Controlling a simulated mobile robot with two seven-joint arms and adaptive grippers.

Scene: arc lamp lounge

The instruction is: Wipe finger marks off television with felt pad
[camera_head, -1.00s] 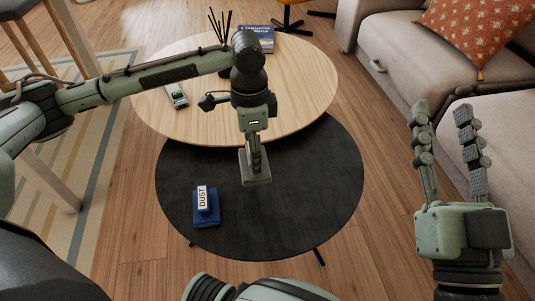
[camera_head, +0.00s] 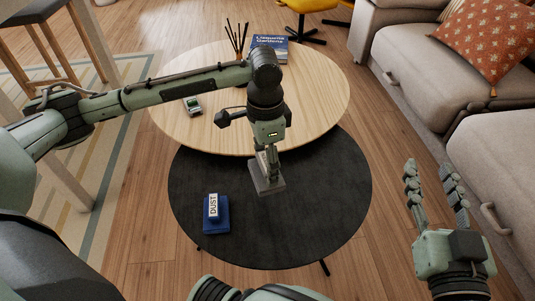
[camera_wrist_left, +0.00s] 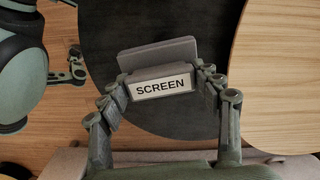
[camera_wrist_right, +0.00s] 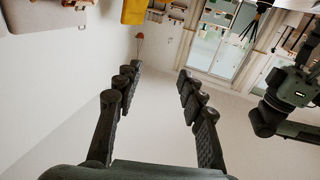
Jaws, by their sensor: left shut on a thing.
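The felt pad is a grey block (camera_head: 268,186) with a white label reading SCREEN, clear in the left wrist view (camera_wrist_left: 160,87). My left gripper (camera_head: 267,160) is shut on its labelled grip and holds it over the black round table (camera_head: 330,200). In the left wrist view the fingers (camera_wrist_left: 163,88) press both sides of the grip, with the wider grey base beyond. My right gripper (camera_head: 436,180) is open and empty at the right; its spread fingers also show in the right wrist view (camera_wrist_right: 158,95). I cannot identify the television in these frames.
A blue pad labelled DUST (camera_head: 216,222) lies on the black table. The higher wooden table (camera_head: 320,95) holds a book (camera_head: 269,48), a reed diffuser (camera_head: 238,40) and a small device (camera_head: 193,105). A sofa (camera_head: 440,85) stands at the right.

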